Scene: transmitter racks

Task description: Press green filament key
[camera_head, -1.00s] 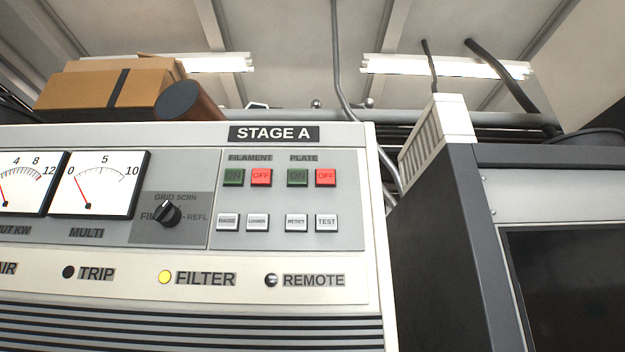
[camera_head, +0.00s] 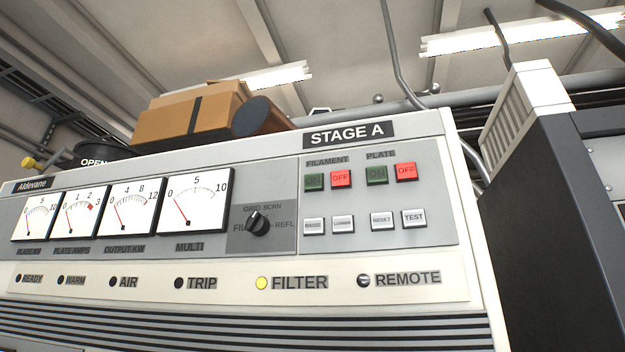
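The green filament ON key (camera_head: 314,181) is on the upper right part of the STAGE A panel (camera_head: 280,262), under the FILAMENT label. The red filament OFF key (camera_head: 341,179) is right beside it. To the right, under the PLATE label, are a green ON key (camera_head: 377,174) and a red OFF key (camera_head: 405,172). The green filament key looks dark. Neither of my grippers is in view.
A black selector knob (camera_head: 258,223) and several meters (camera_head: 195,202) are left of the keys. The yellow FILTER lamp (camera_head: 261,283) is lit. A cardboard box (camera_head: 180,120) lies on top of the cabinet. A dark cabinet (camera_head: 560,220) stands at the right.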

